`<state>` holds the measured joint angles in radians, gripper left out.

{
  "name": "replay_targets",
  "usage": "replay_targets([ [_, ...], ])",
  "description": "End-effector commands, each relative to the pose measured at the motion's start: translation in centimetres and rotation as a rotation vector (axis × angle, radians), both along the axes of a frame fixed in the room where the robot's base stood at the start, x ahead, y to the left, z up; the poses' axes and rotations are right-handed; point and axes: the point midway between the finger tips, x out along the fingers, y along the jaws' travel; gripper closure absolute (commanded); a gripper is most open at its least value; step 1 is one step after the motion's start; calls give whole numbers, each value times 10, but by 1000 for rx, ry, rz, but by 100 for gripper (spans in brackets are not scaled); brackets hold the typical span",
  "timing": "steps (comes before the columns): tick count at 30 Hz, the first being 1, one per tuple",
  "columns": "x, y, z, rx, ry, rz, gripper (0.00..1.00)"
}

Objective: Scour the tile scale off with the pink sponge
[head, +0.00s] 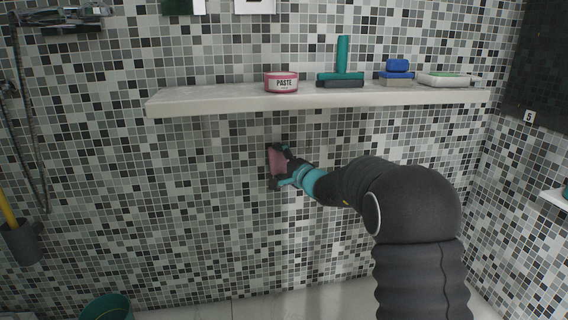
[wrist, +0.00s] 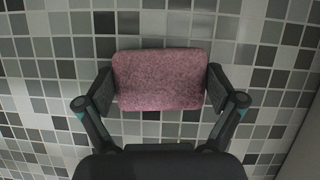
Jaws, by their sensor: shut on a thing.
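The pink sponge (wrist: 160,80) is held between the two fingers of my gripper (wrist: 160,88) in the wrist view, with the mosaic tile wall (wrist: 50,75) right behind it. In the head view the pink sponge (head: 277,160) is at the wall below the shelf, in my gripper (head: 279,166). It looks very close to the tiles; I cannot tell whether it touches them. No scale stands out clearly on the tiles, and the patch behind the sponge is hidden.
A white shelf (head: 200,101) runs above my gripper. It bears a pink paste tub (head: 281,83), a teal-handled tool (head: 342,62), a blue-topped block (head: 397,68) and a pale tray (head: 440,79). A teal bucket (head: 107,307) is low left, and a grey holder (head: 22,243) hangs left.

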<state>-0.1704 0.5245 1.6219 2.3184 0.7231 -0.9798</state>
Motion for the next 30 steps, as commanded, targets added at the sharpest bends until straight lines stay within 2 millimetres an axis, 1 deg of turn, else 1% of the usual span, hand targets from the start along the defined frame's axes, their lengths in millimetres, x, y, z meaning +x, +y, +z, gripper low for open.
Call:
replay_targets([
  [1,0,1,6,3,-5,1,32],
  [3,0,0,11,4,-6,1,32],
  [9,-1,-2,21,3,-5,-2,33],
  [14,1,-6,21,3,-4,-3,33],
  [25,10,-32,21,2,-4,-5,32],
  [30,12,-37,21,3,-4,-6,32],
])
